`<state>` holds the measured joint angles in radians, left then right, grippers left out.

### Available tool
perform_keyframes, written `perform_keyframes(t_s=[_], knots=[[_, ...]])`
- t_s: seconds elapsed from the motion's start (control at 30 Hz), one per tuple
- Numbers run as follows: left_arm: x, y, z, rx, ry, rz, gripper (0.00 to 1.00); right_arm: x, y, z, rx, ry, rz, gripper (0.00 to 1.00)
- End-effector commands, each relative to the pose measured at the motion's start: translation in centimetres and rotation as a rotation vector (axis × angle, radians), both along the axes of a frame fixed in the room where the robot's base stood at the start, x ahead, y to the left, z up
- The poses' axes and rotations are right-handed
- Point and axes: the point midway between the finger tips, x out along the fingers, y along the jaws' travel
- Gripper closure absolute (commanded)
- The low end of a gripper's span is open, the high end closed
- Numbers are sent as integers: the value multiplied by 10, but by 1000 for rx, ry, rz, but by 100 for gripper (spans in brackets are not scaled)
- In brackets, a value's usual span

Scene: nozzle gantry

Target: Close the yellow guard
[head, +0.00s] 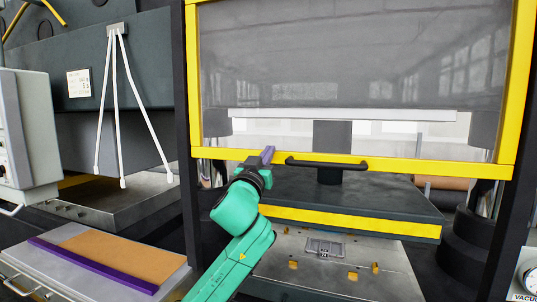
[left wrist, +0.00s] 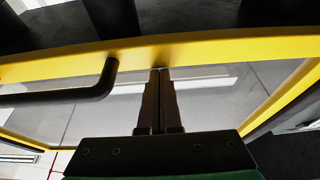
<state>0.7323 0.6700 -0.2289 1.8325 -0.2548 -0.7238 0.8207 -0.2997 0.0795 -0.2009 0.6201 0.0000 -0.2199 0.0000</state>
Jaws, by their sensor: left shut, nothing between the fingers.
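The yellow guard (head: 400,167) is a yellow-framed clear panel in the head view, raised partway. Its lower bar hangs above the machine bed, with an open gap below it. A black handle (head: 326,164) is fixed along the lower bar. My left gripper (head: 268,152) is shut and empty at the lower bar, just left of the handle. In the left wrist view the shut fingertips (left wrist: 160,72) are at the yellow bar (left wrist: 210,50), beside the bent end of the black handle (left wrist: 108,80). I cannot tell whether they touch the bar. My right gripper is not in view.
Below the guard is a dark plate with a yellow front strip (head: 350,222) and a metal bed (head: 330,282) with a small grey part. A tray with a brown and purple pad (head: 120,255) is at lower left. White hoses (head: 113,100) hang at left. Dark posts flank the guard.

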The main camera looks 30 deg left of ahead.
Motion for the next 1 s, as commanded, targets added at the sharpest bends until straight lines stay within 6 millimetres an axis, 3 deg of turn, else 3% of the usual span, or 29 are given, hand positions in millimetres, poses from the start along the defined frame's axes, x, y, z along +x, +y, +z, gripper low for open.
perform_keyframes(t_s=[0.03, 0.27, 0.7, 1.0], knots=[[2, 0, -20, -4, 10, -2, 100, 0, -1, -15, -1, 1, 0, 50], [3, -1, -86, -7, 15, -3, 100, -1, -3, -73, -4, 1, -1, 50], [4, -1, -245, -8, 20, -3, 100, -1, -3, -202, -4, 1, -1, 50], [4, -1, -339, -7, 19, -2, 100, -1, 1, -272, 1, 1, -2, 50]])
